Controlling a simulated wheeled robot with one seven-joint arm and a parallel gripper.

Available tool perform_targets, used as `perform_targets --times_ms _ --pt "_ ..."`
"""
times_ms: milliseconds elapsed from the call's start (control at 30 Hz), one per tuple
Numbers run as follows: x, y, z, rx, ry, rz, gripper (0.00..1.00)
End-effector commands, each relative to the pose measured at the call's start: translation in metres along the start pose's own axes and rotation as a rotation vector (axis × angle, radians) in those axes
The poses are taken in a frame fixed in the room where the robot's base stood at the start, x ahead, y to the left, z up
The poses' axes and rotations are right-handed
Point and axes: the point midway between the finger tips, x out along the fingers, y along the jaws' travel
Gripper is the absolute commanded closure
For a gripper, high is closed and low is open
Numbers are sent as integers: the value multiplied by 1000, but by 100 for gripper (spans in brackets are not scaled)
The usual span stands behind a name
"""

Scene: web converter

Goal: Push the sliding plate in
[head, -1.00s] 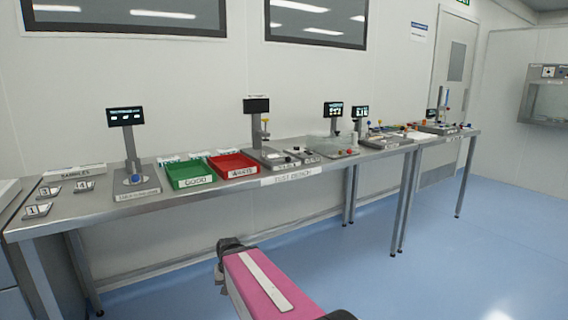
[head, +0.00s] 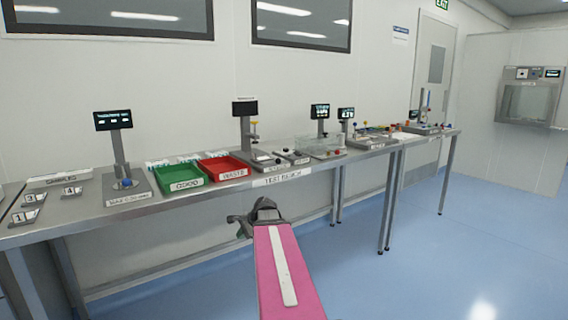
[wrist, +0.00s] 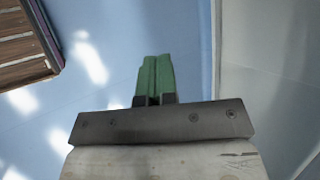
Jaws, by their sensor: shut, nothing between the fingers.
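The test bench (head: 205,195) runs along the wall with several small instruments on it. A grey stand with a dark screen and flat base (head: 262,159) is just right of the red tray. A clear-topped device (head: 318,148) is right of that. I cannot tell at this size which instrument has the sliding plate. My gripper (head: 238,220) is in front of the bench and below its top, over the blue floor, apart from everything. In the wrist view its two green fingers (wrist: 154,76) are together with nothing between them.
A green tray (head: 184,185) and a red tray (head: 224,177) stand on the bench. A screen on a post (head: 113,120) is to their left. Small numbered holders (head: 28,216) lie at the left end. Bench legs (head: 388,205) stand at the right. The floor in front is clear.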

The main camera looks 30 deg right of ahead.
Motion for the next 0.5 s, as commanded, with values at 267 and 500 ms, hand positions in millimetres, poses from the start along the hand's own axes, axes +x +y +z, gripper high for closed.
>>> perform_targets --times_ms 267,500 --pt "-110 -64 -85 517 -94 -297 100" --pt "-226 -98 -150 908 -257 -533 100"
